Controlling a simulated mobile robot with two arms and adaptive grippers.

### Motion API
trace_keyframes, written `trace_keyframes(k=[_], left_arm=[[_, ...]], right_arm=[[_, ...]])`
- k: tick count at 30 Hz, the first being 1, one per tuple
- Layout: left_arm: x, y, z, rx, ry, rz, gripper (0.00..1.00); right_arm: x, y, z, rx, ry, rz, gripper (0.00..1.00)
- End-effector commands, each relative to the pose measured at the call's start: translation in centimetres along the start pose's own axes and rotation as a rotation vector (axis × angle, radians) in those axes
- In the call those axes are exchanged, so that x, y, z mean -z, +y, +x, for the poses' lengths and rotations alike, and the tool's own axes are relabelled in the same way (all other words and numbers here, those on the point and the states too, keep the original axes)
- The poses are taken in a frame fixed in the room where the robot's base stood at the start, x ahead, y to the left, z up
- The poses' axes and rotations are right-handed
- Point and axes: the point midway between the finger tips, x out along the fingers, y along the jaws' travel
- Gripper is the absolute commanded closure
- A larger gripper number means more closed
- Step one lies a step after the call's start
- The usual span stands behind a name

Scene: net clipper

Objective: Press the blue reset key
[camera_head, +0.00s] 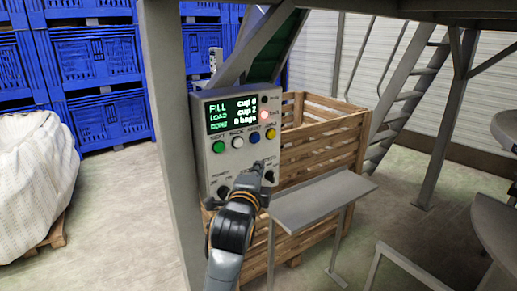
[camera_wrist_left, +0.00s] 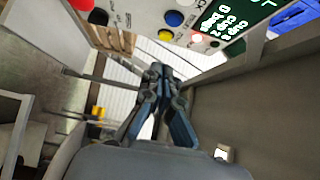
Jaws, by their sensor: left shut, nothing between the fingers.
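The grey control panel (camera_head: 212,178) is mounted on a post and carries a row of coloured keys below its screen. The blue key (camera_head: 254,137) is third from the left, between a white key and a yellow key; it also shows at the top of the left wrist view (camera_wrist_left: 174,18). My left gripper (camera_head: 262,167) is shut and empty, in front of the panel and below the blue key in the head view. Its fingertips (camera_wrist_left: 157,70) appear apart from the blue key in the wrist view. My right gripper is not in view.
The green key (camera_head: 218,147), white key (camera_head: 237,142) and yellow key (camera_head: 270,132) flank the blue one. Black knobs (camera_head: 223,192) sit lower. A red lamp (camera_head: 264,115) glows beside the screen (camera_head: 231,114). A wooden crate (camera_head: 320,145) and grey bench (camera_head: 325,200) stand right.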

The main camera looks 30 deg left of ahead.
Motion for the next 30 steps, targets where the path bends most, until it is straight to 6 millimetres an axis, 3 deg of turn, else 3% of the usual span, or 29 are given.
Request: trace_keyframes(k=[5,15,22,30], left_arm=[[0.0,-0.2,2.6,-0.003,-0.001,-0.002,1.00],[0.0,-0.2,9.7,-0.003,0.000,-0.003,1.00],[-2.3,-0.1,11.9,-0.002,-0.001,0.000,1.00],[-2.8,0.0,12.4,-0.001,0.000,-0.002,1.00]], right_arm=[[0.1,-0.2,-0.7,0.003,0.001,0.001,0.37],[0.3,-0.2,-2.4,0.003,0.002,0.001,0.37],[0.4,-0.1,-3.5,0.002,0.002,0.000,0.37],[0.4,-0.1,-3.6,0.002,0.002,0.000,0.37]])
